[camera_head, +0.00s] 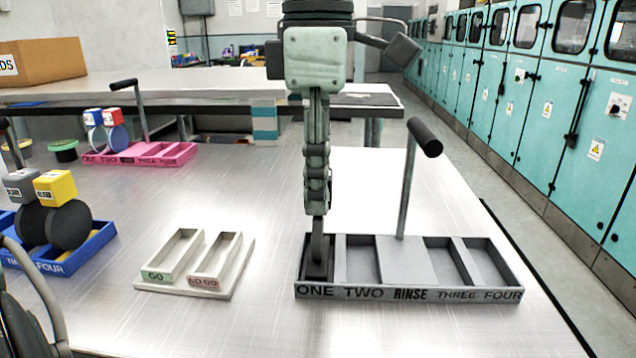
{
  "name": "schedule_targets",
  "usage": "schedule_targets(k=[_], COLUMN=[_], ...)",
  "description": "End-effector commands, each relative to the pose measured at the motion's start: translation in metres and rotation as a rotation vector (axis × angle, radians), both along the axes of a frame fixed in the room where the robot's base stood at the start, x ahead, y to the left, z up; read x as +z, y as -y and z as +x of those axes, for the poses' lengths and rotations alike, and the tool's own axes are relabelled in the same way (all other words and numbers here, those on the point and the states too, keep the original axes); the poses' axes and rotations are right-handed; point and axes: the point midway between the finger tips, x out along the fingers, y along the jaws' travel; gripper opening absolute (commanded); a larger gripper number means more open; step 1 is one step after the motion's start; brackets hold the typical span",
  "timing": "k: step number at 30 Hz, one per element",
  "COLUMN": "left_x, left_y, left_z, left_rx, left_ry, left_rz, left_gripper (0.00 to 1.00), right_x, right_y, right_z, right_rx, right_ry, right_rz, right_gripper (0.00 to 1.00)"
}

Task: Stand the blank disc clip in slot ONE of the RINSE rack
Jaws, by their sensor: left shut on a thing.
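The grey RINSE rack (408,294) stands on the metal table, with slots ONE and TWO left of its handle and THREE and FOUR right. My left gripper (318,203) points straight down above slot ONE, seen edge-on, and is shut on the blank disc clip. The clip's dark disc (317,252) shows edge-on below the fingers, upright, its lower end within the outline of slot ONE. The clip's head is hidden by the fingers. I cannot tell whether the disc touches the slot floor. Slots TWO, THREE and FOUR look empty. My right gripper is not in view.
A pale GO / NO GO tray (240,275) lies left of the rack. A blue rack (88,250) holds grey and yellow clips with dark discs. A pink rack (172,155) holds blue and red clips. The rack's upright handle (424,138) stands right of my gripper.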

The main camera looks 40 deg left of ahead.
Motion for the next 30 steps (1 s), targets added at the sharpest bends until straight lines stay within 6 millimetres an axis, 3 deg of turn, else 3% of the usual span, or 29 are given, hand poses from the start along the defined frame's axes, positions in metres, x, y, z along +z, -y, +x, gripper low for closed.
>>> schedule_targets(k=[7, 22, 23, 27, 30], left_x=[-0.010, -0.013, -0.013, -0.013, -0.013], left_y=[0.000, 0.000, 0.000, 0.000, 0.000], left_z=[0.000, 0.000, 0.000, 0.000, 0.000], left_rx=[0.001, 0.000, 0.000, 0.000, 0.000], left_ry=[0.001, 0.001, 0.001, 0.001, 0.001], left_rz=[0.000, 0.000, 0.000, 0.000, 0.000], left_gripper=[0.00, 0.00, 0.34, 0.51, 0.51], right_x=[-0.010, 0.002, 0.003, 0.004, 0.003], right_y=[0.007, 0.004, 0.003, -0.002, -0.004], right_z=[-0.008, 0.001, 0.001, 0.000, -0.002], right_rx=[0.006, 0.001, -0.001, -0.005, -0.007], right_ry=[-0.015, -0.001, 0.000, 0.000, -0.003], right_rz=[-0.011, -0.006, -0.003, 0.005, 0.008], right_gripper=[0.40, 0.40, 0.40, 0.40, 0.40])
